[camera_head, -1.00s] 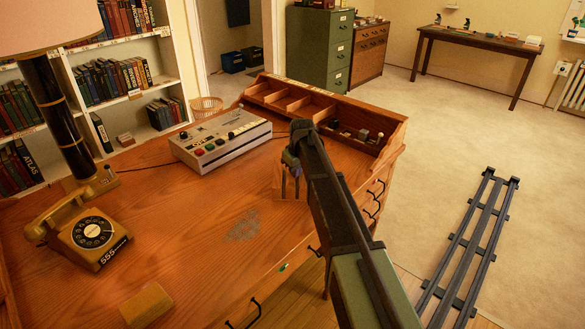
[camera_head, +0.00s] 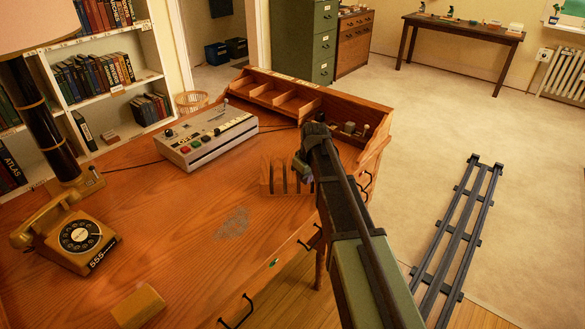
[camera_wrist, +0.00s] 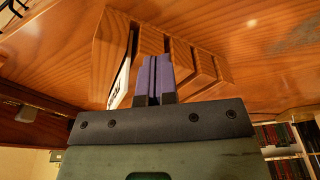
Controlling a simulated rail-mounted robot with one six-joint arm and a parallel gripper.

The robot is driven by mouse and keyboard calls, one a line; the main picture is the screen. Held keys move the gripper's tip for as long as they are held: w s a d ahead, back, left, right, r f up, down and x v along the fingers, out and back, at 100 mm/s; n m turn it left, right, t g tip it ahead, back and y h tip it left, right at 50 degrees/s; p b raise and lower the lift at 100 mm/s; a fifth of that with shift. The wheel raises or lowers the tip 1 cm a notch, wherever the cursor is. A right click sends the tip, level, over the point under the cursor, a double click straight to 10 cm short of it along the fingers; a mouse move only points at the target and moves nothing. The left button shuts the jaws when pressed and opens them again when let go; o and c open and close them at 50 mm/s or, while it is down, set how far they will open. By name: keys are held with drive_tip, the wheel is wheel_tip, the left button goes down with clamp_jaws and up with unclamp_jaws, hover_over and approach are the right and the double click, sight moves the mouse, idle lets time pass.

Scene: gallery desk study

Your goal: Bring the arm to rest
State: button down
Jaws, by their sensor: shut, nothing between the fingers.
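My arm reaches from the lower right over the front right part of the wooden desk (camera_head: 165,235). My gripper (camera_wrist: 153,75) is shut and empty, with its two purple-blue fingers together in the wrist view. In that view the fingers overlap a slotted wooden rack (camera_wrist: 203,62); I cannot tell whether they touch it. In the head view the rack (camera_head: 270,177) stands on the desk just left of my gripper, which is partly hidden by my own arm.
A grey control box (camera_head: 207,137) with coloured buttons stands at the back of the desk. A yellow telephone (camera_head: 75,235) and a tan block (camera_head: 138,305) are at the left. A raised wooden organiser (camera_head: 300,100) lines the far edge. The floor rail (camera_head: 458,235) lies at the right.

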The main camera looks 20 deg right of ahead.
drive_tip(key=shift+s+d, duration=0.3)
drive_tip(key=shift+s, duration=0.4)
drive_tip(key=shift+s+m, duration=0.2)
drive_tip(key=shift+m, duration=0.3)
drive_tip(key=s+a+r+m+p, duration=0.2)
drive_tip(key=s+a+r+p, duration=0.1)
drive_tip(key=s, duration=0.8)
drive_tip(key=s+a+r+m+g+p, duration=0.1)
drive_tip(key=s+a+r+m+p, duration=0.1)
drive_tip(key=s, duration=0.9)
drive_tip(key=a+r+p, duration=0.1)
drive_tip(key=a, duration=0.1)
drive_tip(key=shift+s+a+g+h, duration=0.3)
drive_tip(key=shift+s+a+h, duration=0.05)
drive_tip(key=shift+a+h, duration=0.05)
